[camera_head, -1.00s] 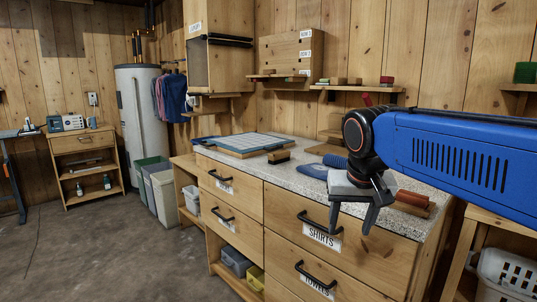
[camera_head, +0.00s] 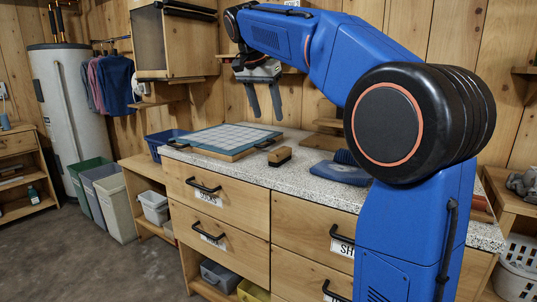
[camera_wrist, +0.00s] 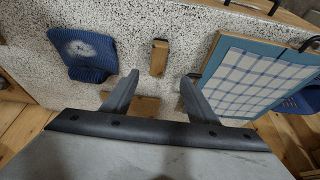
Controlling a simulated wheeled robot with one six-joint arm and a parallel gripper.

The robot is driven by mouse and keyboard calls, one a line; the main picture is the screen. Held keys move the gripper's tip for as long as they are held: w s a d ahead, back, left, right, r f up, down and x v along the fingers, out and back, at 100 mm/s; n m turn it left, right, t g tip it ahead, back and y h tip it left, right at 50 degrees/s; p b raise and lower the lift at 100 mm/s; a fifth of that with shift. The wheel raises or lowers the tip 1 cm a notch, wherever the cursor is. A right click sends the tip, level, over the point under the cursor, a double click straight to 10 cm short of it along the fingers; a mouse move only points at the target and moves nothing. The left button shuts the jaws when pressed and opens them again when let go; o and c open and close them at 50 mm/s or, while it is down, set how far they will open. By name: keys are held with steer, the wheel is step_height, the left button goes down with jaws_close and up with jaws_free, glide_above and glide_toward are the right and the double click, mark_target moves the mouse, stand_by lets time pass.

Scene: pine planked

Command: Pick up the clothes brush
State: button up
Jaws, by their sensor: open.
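The clothes brush (camera_head: 279,156) is a small wooden block with a dark bristle edge, lying on the speckled counter (camera_head: 310,182) right of the checked board. In the wrist view the brush (camera_wrist: 159,58) shows as a narrow wooden piece, just beyond the gap between the fingertips. My gripper (camera_head: 266,115) is open and empty, pointing down, above and behind the brush in the head view. Its two fingers also show, spread apart, in the wrist view (camera_wrist: 160,80). They appear clear of the brush.
A blue-framed checked board (camera_head: 226,139) lies left of the brush. A small wooden ledge (camera_head: 326,141) is at the back wall. Counter around the brush is clear.

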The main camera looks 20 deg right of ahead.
glide_toward(279, 151)
steer(key=x, duration=0.5)
steer(key=shift+w+a+f, duration=0.1)
steer(key=shift+w+a, duration=0.2)
steer(key=shift+w, duration=0.05)
steer(key=shift+s+d+x, duration=0.15)
steer(key=shift+x, duration=1.25)
steer(key=shift+s+d+x, duration=0.1)
steer(key=shift+d+x, duration=0.1)
steer(key=shift+x, duration=1.25)
steer(key=c, duration=1.2)
